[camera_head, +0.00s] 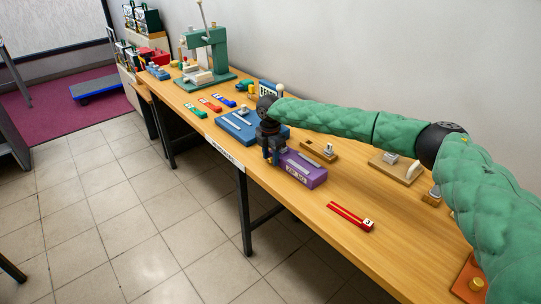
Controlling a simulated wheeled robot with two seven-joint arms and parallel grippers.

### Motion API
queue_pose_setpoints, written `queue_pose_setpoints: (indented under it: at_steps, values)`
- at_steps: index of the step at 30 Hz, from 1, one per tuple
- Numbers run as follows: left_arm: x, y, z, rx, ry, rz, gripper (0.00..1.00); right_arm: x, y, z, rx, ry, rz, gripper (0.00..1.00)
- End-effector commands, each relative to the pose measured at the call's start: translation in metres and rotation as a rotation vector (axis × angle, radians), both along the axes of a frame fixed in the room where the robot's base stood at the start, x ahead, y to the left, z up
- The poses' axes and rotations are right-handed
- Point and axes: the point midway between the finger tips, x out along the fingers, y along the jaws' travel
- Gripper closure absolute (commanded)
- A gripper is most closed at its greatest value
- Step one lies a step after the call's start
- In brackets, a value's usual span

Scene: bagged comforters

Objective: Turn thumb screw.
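My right gripper (271,158) is black and points down at the left end of a purple box (305,170) on the wooden table. A blue board (236,128) with light metal bars lies just behind and left of it. The gripper hides part of both, and its fingertips are too small to tell whether they are open or touching something. I cannot make out for sure which part is the thumb screw. An orange block (466,289) with a yellow round knob (476,284) sits at the lower right, far from the gripper. My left gripper is not in view.
On the wooden table (330,235) lie a red strip with a white tag (351,216), wooden blocks with metal fittings (398,167) and small coloured pieces (209,104). A green press (207,55) stands farther back. The wall bounds the right side.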

Motion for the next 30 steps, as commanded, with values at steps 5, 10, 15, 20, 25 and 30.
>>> queue_pose_setpoints:
  at_steps: [5, 10, 15, 20, 25, 30]
  values:
    - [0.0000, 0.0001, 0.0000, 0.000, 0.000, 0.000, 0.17, 0.0000, 0.0000, 0.0000, 0.000, 0.000, 0.000, 0.68]
    - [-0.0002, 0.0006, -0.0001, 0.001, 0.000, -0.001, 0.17, 0.0001, -0.0001, 0.0002, 0.000, 0.000, 0.000, 1.00]
    - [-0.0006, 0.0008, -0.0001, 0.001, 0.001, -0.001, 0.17, 0.0000, -0.0003, 0.0002, 0.002, -0.003, 0.000, 1.00]
    - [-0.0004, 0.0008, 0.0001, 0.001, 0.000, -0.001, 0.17, -0.0012, -0.0015, 0.0001, 0.021, -0.028, -0.001, 1.00]
    - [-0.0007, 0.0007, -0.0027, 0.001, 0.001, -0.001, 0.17, -0.0033, -0.0034, -0.0007, 0.072, -0.096, -0.002, 1.00]
    - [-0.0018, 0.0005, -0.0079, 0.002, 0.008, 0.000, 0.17, -0.0061, -0.0049, -0.0020, 0.146, -0.196, -0.002, 1.00]
